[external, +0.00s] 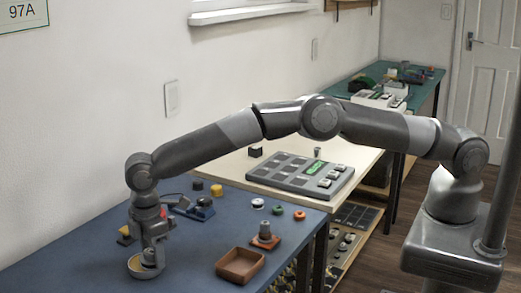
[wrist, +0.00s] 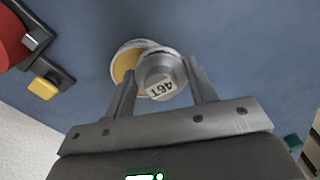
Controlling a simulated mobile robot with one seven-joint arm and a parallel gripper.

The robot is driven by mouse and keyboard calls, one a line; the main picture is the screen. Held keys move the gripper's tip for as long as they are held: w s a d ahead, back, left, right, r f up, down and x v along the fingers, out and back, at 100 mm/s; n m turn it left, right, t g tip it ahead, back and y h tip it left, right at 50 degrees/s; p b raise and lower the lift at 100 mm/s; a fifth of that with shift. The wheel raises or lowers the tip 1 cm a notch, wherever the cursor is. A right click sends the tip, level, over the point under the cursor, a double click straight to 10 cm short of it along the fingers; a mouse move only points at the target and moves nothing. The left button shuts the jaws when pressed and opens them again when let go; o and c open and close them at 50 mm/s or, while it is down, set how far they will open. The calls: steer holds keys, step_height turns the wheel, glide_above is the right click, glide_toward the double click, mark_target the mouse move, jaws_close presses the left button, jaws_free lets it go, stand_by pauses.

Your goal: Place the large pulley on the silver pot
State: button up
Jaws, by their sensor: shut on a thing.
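The large pulley, a silver-grey cylinder marked 46T in the wrist view (wrist: 163,66), is held between the two fingers of my gripper (wrist: 160,74). In the external view my gripper (external: 151,252) points down at the near left of the blue table. A round pot with a silver rim and tan inside (external: 136,266) is right at the pulley. In the wrist view the pot (wrist: 123,64) shows behind the pulley, toward the left, and the pulley hides much of it. I cannot tell whether the pulley touches the pot.
A brown tray (external: 240,265) and a grey cylinder on a brown base (external: 264,231) stand to the right. Small white, green and orange rings lie behind them. A blue device (external: 203,209) and yellow pieces lie behind my gripper. The table's middle is clear.

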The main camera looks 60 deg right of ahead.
mark_target(152, 250)
steer(key=shift+f, duration=0.45)
steer(key=shift+f, duration=0.15)
steer(key=o, duration=1)
steer(key=shift+c, duration=0.2)
step_height(152, 250, up, 12)
steer(key=shift+r, duration=0.2)
